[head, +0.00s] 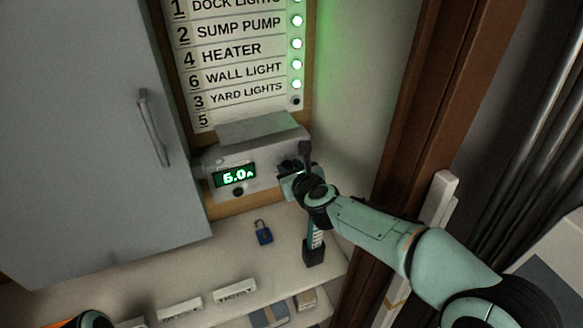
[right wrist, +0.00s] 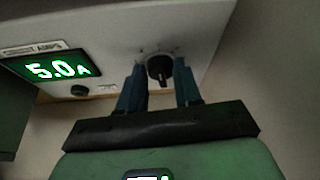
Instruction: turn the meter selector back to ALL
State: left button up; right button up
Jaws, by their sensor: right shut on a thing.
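The meter (head: 262,172) is a pale box on the wall below the label board, and its green display (head: 235,175) is lit. In the right wrist view the display (right wrist: 50,68) reads 5.0 A. The selector (right wrist: 160,69) is a black knob on the meter's face, right of the display; marks around it are too small to read. My right gripper (right wrist: 160,88) is shut on the selector, with a blue finger on each side of it. In the head view the right gripper (head: 290,170) mostly hides the knob.
The label board (head: 240,60) has a column of lights, several green and the lowest dark. A grey cabinet door (head: 90,120) stands left. A brown post (head: 430,100) stands right.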

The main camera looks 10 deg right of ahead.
jog(key=shift+a+n+t+h+p, duration=0.3)
jog(key=shift+n+h, duration=0.5)
jog(key=shift+n, duration=0.4)
pick_arm(q)
jog(key=w+a+f+t+y+b, duration=0.1)
jog(key=w+a+f+t+b, duration=0.2)
jog(key=w+f+b, duration=0.6)
jog(key=shift+w+a+f+n+y+b, duration=0.35)
jog(key=shift+w+a+b, duration=0.15)
jog(key=shift+a, duration=0.15)
pick_arm(e)
jog(key=shift+s+a+f+n+t+h, duration=0.15)
jog(key=shift+f+n+t+h, duration=0.6)
jog(key=shift+n, duration=2)
jog(key=shift+w+a+f+n+t+h, duration=0.15)
jog(key=shift+n+t+h, duration=0.25)
jog(key=shift+n+t, duration=1.6)
jog(key=shift+s+a+f+n+t+h, duration=0.2)
jog(key=shift+f+n+h, duration=0.3)
jog(key=shift+n, duration=2.95)
jog(key=shift+d, duration=0.1)
jog(key=o, duration=1)
